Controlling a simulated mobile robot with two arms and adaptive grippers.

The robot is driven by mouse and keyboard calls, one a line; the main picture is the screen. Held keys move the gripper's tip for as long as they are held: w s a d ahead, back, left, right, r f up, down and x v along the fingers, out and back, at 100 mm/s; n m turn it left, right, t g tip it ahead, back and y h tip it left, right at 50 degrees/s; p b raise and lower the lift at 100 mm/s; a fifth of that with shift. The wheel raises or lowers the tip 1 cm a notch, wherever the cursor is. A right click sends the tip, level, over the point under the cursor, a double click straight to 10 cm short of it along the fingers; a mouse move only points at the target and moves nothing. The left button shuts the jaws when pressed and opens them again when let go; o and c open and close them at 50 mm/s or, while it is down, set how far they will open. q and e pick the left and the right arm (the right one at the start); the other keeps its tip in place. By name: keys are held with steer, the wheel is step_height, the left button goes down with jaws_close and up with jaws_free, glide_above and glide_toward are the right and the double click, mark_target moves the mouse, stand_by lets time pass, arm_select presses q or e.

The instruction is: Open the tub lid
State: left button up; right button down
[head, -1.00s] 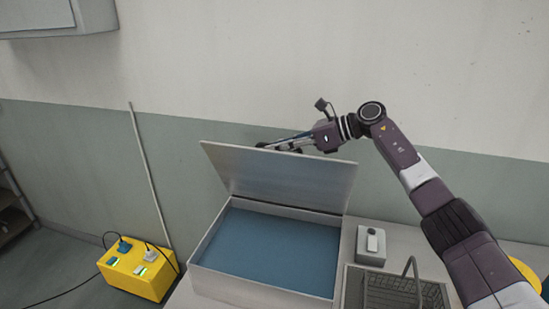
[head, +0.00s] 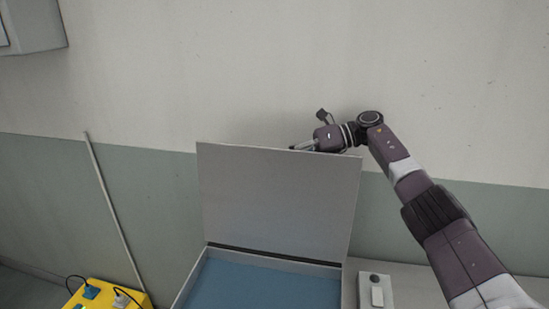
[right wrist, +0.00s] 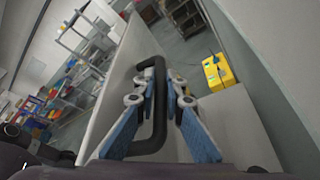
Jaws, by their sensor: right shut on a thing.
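The tub lid (head: 280,200) is a pale grey panel standing nearly upright at the back of the tub (head: 315,263). Blue fills the open tub below it. My right gripper (head: 305,146) is at the lid's top edge, its fingers partly hidden behind the panel. In the right wrist view, the blue-padded fingers of my right gripper (right wrist: 165,125) are on either side of the lid's black bar handle (right wrist: 158,108), shut on it. The lid panel (right wrist: 120,95) shows to the left of the handle. My left gripper is not in view.
A small grey control box (head: 376,291) sits right of the tub. A yellow box (head: 105,294) with plugs and cables stands at the lower left. The wall (head: 250,80) is close behind the lid. Shelving (right wrist: 85,35) shows in the right wrist view.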

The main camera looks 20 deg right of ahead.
stand_by(0.3)
steer(key=c, duration=2.3)
jaws_free()
steer(key=v, duration=0.7)
steer(key=shift+d, duration=0.15)
steer(key=shift+s+r, duration=0.1)
steer(key=shift+r, duration=0.05)
